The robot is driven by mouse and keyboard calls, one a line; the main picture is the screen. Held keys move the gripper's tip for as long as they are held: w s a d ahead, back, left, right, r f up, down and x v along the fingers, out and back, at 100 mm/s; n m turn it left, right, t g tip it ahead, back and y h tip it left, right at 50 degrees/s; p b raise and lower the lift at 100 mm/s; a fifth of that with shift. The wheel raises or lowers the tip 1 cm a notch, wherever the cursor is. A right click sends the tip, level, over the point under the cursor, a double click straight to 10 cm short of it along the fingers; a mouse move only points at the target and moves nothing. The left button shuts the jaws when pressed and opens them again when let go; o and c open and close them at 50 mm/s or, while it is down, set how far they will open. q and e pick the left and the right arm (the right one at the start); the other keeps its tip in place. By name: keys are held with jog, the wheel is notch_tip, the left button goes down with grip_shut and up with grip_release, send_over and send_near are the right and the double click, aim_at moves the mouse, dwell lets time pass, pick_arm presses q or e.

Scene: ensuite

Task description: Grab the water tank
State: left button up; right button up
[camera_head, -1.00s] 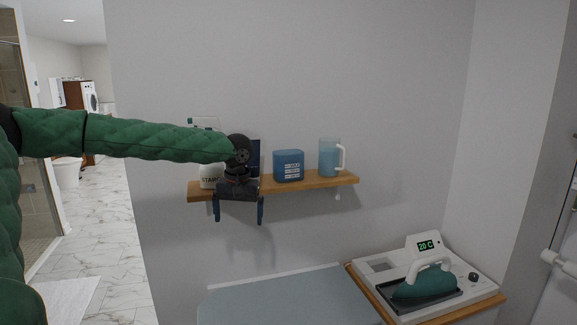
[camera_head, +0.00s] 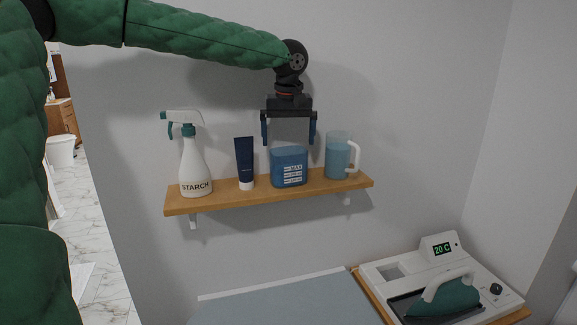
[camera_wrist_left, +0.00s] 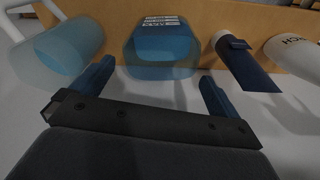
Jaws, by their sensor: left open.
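The water tank (camera_head: 289,168) is a blue, translucent box with white marks on its front. It stands upright on the wooden shelf, between a dark blue tube and a jug. It also shows in the left wrist view (camera_wrist_left: 165,48), ahead of and between the fingers. My left gripper (camera_head: 289,142) points down just above the tank. Its jaws are open and empty, one finger toward each side of the tank. In the left wrist view the gripper (camera_wrist_left: 157,74) looks down on the tank. I cannot tell whether the fingertips touch it. My right gripper is not in view.
The shelf (camera_head: 215,203) also holds a white starch spray bottle (camera_head: 194,165), the dark blue tube (camera_head: 245,160) and a jug of blue liquid (camera_head: 338,158) close to the tank's right. A wall stands behind. Below are an ironing board (camera_head: 290,303) and a teal iron (camera_head: 445,298).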

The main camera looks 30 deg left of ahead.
aim_at(288, 160)
pick_arm(q)
notch_tip(288, 160, down, 3)
jog(key=p, duration=0.3)
jog(key=shift+f, duration=0.2)
notch_tip(288, 160, down, 3)
jog(key=shift+s+r+p, duration=0.1)
jog(key=shift+r+p, duration=0.1)
jog(key=shift+p, duration=0.75)
jog(key=shift+f, duration=0.7)
jog(key=c, duration=1)
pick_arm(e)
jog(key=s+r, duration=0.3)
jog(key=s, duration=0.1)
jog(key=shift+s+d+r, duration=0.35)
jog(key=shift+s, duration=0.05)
pick_arm(q)
jog(key=shift+o, duration=0.2)
jog(key=shift+r, duration=0.15)
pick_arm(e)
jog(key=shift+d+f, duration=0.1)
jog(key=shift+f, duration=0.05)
